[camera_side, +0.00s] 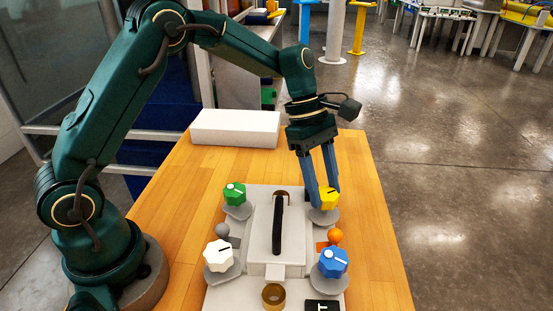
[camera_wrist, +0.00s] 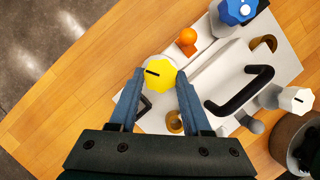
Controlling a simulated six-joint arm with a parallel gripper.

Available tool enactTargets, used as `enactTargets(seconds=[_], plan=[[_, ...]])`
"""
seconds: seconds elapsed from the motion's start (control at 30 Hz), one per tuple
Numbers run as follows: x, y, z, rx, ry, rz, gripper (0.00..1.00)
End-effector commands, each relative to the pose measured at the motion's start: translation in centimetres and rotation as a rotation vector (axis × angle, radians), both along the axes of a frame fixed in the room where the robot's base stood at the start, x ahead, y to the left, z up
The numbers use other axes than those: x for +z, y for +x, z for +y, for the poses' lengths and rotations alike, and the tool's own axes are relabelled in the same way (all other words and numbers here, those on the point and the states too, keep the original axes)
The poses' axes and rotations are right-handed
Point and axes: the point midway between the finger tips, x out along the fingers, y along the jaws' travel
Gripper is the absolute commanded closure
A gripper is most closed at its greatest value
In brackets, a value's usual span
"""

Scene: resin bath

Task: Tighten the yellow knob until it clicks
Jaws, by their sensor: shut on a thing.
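The yellow knob (camera_side: 328,198) sits at the far right corner of the light grey panel, and a dark line marks its top. It also shows in the wrist view (camera_wrist: 160,72). My gripper (camera_side: 328,190) reaches down to it from above, with its blue fingers shut on the knob. In the wrist view my gripper (camera_wrist: 158,84) has one finger on each side of the knob. The knob's lower part is partly hidden by the fingers.
The panel also bears a green knob (camera_side: 235,193), a white knob (camera_side: 218,255), a blue knob (camera_side: 333,262), an orange ball (camera_side: 336,236), a grey ball (camera_side: 222,229), a black handle (camera_side: 278,225) and a brass ring (camera_side: 273,296). A white block (camera_side: 236,128) lies behind on the wooden table (camera_side: 375,220).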

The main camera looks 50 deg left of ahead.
Motion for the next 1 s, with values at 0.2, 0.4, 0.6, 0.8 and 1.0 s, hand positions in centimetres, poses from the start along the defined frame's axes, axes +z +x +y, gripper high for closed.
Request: enactTargets(seconds=[0.2,0.4,0.6,0.8,1.0], plan=[[0.03,0.17,0.0,-0.11,-0.001,0.001,1.0],[0.03,0.33,-0.02,-0.274,-0.001,0.001,1.0],[0.02,0.51,-0.06,-0.451,0.001,0.0,1.0],[0.03,0.57,-0.14,-0.588,0.001,0.0,1.0],[0.07,0.61,-0.18,-0.677,0.0,0.0,1.0]])
